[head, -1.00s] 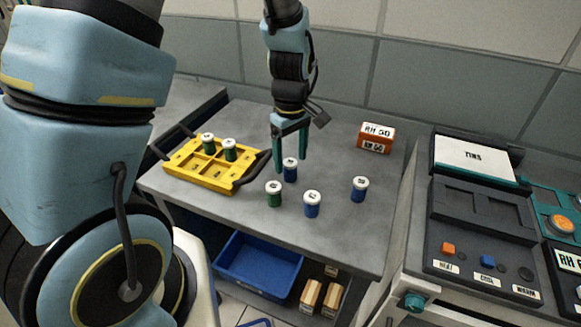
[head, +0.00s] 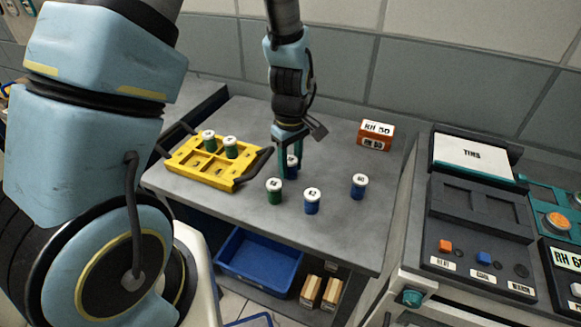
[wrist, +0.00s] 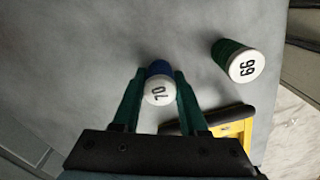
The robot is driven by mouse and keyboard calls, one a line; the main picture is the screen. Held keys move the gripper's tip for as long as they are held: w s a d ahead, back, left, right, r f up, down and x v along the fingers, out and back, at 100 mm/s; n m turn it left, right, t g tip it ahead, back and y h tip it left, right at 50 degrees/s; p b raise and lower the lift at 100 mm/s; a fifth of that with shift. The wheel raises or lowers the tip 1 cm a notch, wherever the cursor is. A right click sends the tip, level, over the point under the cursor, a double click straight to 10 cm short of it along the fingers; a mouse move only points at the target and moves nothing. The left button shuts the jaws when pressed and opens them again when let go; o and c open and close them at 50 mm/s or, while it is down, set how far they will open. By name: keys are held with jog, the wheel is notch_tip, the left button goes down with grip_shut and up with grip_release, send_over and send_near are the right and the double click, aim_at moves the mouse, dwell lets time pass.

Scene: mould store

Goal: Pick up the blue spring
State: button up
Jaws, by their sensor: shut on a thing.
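A blue spring with a white top (head: 292,172) stands on the grey table. My gripper (head: 290,164) is lowered around it from above and shut on it. In the wrist view the blue spring (wrist: 159,88) sits between the fingertips of my gripper (wrist: 160,92), its white top marked 70. Two other blue springs with white tops stand on the table, one in front (head: 312,202) and one to the right (head: 359,187). A green one (head: 274,192) stands just in front of my gripper and shows in the wrist view (wrist: 238,62) too.
A yellow tray (head: 222,184) with dark handles holds two green springs, left of my gripper. An orange box (head: 376,135) stands at the back by the wall. A console (head: 478,228) stands to the right. A blue bin (head: 260,262) sits below the table.

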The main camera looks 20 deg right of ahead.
aim_at(291, 159)
grip_shut()
jog(key=shift+r, duration=0.1)
notch_tip(291, 159, up, 9)
jog(key=shift+f+b, duration=0.1)
jog(key=shift+b, duration=0.95)
jog(key=shift+r, duration=0.5)
jog(key=shift+r, duration=0.15)
jog(key=shift+r+p, duration=0.4)
jog(key=shift+p, duration=0.2)
